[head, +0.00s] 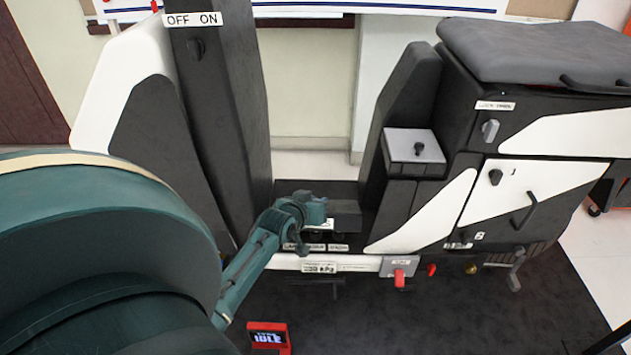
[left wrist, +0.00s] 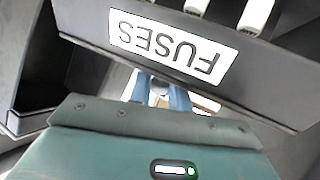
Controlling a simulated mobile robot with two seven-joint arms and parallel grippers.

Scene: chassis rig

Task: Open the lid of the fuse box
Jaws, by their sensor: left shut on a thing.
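The fuse box (head: 346,215) is a small dark box low between the two seat-like side panels. In the left wrist view, a dark panel of it bears a white FUSES label (left wrist: 172,45), seen upside down. Pale rounded pieces, which look like fuses (left wrist: 256,16), show beyond the panel's upper picture edge. My left gripper (head: 316,210) is at the left end of the box. In the left wrist view its blue fingers (left wrist: 158,94) are shut at the panel's lower picture edge, on what appears to be the lid. The exact grip and lid angle are partly hidden. My right gripper is out of view.
A dark column with an OFF ON label (head: 194,20) rises at the left. A dark cabinet (head: 540,125) with knobs and handles stands at the right. A red-framed IDLE display (head: 268,336) is near the bottom.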

